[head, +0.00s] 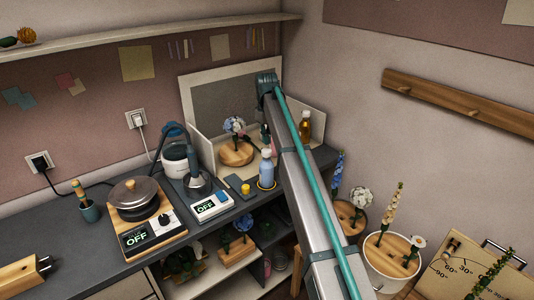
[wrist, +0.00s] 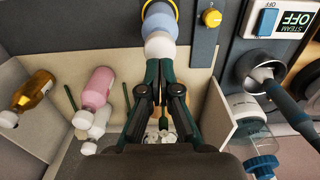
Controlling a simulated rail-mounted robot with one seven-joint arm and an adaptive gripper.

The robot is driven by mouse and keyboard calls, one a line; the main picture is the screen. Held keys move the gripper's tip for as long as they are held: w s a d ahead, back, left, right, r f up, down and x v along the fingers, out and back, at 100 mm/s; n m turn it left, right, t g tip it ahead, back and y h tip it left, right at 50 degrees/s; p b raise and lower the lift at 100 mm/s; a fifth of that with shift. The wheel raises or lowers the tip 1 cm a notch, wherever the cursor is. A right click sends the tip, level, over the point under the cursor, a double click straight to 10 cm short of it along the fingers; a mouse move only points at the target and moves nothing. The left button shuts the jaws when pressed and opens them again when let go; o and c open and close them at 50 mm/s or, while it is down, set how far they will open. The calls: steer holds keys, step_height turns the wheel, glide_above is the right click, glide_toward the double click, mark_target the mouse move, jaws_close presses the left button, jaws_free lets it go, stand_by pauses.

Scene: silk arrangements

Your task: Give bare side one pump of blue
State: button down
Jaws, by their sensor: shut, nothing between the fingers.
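A blue bottle (head: 266,173) with a pale top stands upright in a yellow ring at the front of the bench. It also shows at the top of the wrist view (wrist: 160,18). My gripper (head: 266,137) is shut and empty, pointing down just above the bottle's top. In the wrist view its fingertips (wrist: 167,62) overlap the pale top; I cannot tell whether they touch. A round wooden base (head: 236,154) holds a pale blue and white flower (head: 235,126) to the left of the bottle. Which side of the flower is bare is too small to tell.
An amber bottle (head: 304,126) stands right of my arm; a pink bottle (wrist: 97,87) shows in the wrist view. A screen (head: 222,95) stands behind. The steamer (head: 211,206) and hot plate (head: 147,228), both reading OFF, stand left.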

mark_target(266, 150)
steer(key=shift+f+b, duration=0.5)
steer(key=shift+f, duration=1.55)
stand_by(0.4)
steer(key=shift+r, duration=0.25)
steer(key=shift+r+p, duration=1.5)
steer(key=shift+r, duration=1.3)
steer(key=shift+r, duration=0.1)
